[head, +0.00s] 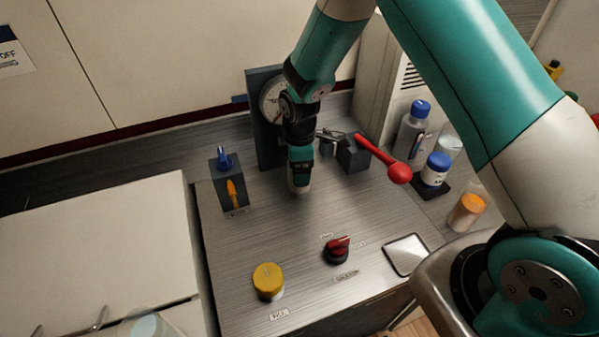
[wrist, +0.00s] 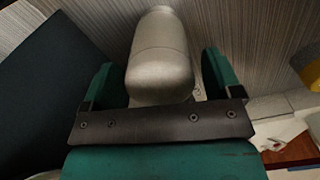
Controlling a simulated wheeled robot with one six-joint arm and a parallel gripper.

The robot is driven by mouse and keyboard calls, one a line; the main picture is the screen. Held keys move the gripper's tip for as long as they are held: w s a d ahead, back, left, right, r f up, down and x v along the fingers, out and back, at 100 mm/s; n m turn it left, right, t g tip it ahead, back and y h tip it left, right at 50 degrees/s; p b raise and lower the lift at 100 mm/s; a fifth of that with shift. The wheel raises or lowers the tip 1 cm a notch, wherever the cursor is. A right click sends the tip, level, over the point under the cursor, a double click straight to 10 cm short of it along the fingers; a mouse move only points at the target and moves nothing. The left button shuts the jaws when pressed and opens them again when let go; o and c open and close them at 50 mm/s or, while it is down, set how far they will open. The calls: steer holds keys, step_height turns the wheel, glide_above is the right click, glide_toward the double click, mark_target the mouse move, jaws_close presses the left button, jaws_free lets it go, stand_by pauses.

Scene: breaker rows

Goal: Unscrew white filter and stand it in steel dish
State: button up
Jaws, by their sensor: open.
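The white filter (wrist: 160,58) shows in the wrist view as a pale, rounded cylinder between my gripper's two teal fingers. My gripper (head: 299,181) is open around it, and I cannot tell whether a finger touches it. In the head view my gripper hangs in front of the dark upright block with the gauge, and it hides the filter there.
A red-handled lever (head: 385,160) sticks out right of my gripper. A yellow knob (head: 268,281) and a red knob (head: 337,250) rise in front. Bottles (head: 412,130) stand back right. Mid-panel is clear.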

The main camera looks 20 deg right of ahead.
steer(key=m, duration=1.1)
